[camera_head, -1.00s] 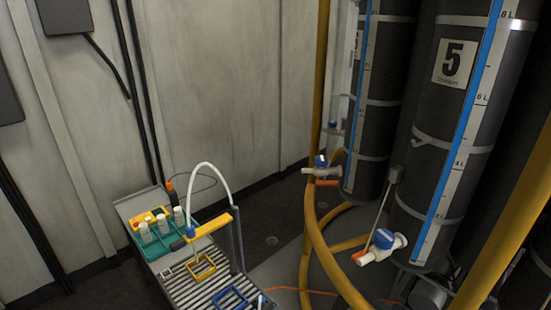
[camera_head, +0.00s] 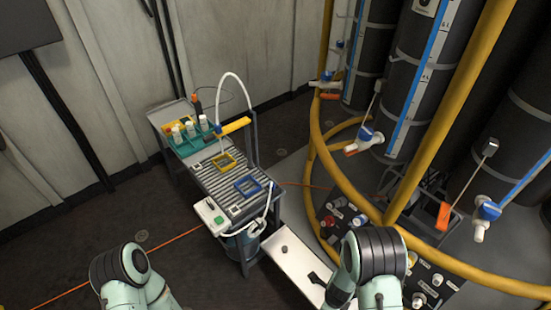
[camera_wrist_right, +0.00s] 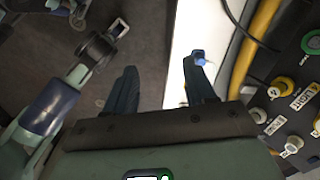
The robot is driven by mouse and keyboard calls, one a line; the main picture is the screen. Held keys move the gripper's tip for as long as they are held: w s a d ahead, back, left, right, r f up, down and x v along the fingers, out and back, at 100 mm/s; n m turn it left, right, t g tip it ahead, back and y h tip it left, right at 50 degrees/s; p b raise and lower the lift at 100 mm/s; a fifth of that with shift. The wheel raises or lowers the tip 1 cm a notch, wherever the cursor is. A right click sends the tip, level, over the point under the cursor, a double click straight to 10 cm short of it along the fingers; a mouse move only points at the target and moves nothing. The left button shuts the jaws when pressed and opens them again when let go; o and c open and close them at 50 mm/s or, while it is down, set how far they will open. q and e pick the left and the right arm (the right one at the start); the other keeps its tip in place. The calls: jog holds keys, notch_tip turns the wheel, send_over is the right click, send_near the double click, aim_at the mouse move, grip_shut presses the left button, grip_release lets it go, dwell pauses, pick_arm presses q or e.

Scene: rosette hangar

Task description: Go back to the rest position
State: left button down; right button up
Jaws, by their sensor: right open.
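My right arm (camera_head: 372,262) comes in at the bottom right of the head view, over the floor beside a white panel. In the right wrist view my right gripper (camera_wrist_right: 163,88) is open, its two dark fingers apart with nothing between them. The right finger overlaps the white panel (camera_wrist_right: 188,35); the left one is over dark floor. My left arm (camera_head: 130,272) shows at the bottom left of the head view; I cannot make out its gripper.
A cart (camera_head: 215,180) with a slatted top, a teal bottle rack (camera_head: 190,140) and yellow and blue frames stands ahead. A yellow rail (camera_head: 318,160) and dark columns with valves (camera_head: 365,137) stand at the right. A knob panel (camera_head: 340,215) lies low there.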

pick_arm(q)
jog(key=w+r+p, duration=0.2)
jog(key=r, duration=0.1)
jog(key=shift+w+r+p, duration=0.15)
jog(key=shift+w+p, duration=0.15)
jog(key=shift+w, duration=0.1)
pick_arm(e)
jog(key=s+a+n+g+y, duration=0.1)
jog(key=s+a+n+y, duration=0.2)
jog(key=s+n, duration=1)
jog(key=a+n, duration=0.2)
jog(key=n, duration=0.5)
jog(key=shift+s+f+n+y, duration=0.25)
jog(key=shift+f+n+y, duration=0.05)
jog(key=shift+n, duration=0.1)
jog(key=shift+o, duration=0.4)
